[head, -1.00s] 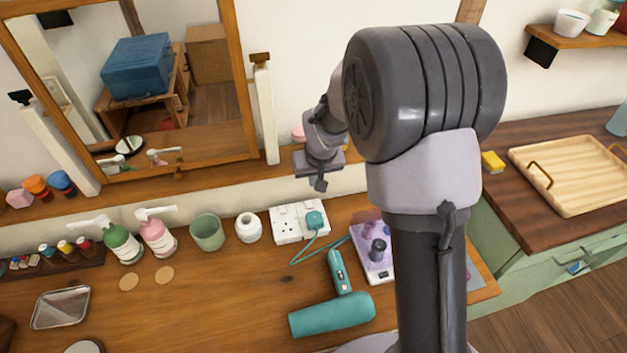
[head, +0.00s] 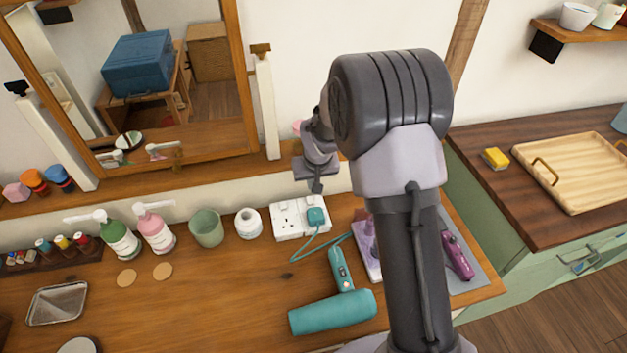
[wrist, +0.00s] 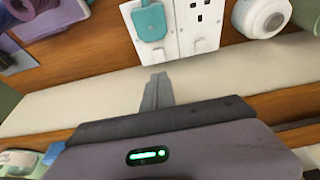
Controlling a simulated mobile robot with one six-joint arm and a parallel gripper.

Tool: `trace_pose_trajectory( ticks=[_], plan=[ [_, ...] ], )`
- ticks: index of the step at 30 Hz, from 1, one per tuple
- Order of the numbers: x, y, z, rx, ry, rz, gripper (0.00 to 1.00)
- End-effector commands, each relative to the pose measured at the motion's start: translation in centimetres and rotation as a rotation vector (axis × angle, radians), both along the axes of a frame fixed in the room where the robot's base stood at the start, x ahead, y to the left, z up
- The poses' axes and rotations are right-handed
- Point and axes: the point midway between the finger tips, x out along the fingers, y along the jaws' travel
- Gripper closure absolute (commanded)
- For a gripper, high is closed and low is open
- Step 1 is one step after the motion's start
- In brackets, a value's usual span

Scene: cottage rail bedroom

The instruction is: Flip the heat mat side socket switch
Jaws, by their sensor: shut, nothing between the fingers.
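The white double socket (head: 288,220) lies on the wooden counter against the low wall. A teal plug (head: 316,216) sits in its right half in the head view; the left half is empty. In the wrist view the socket (wrist: 203,32) is turned round, with the plug (wrist: 150,23) at left. The switches are too small to read. My gripper (head: 317,186) is shut and empty, above and behind the socket, apart from it. Its closed fingertips (wrist: 157,90) show against the pale wall band in the wrist view. A grey mat (head: 484,284) lies at the counter's right end.
A white jar (head: 248,224) and green cup (head: 206,228) stand left of the socket. A teal hair dryer (head: 333,312) lies in front, and a teal cord loops from the plug. A purple styling tool (head: 457,255) lies on the mat.

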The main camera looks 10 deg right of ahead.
Motion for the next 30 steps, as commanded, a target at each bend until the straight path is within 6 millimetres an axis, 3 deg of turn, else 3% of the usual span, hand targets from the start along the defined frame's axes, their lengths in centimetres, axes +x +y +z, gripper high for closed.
trace_pose_trajectory(
  ticks=[3, 9, 30],
  plan=[
    [0.8, 0.0, -2.8, 0.0, 0.002, -0.001, 1.0],
    [1.1, 0.0, -5.5, 0.0, 0.001, -0.001, 1.0],
    [1.5, 0.0, -7.1, 0.0, 0.002, -0.001, 1.0]
  ],
)
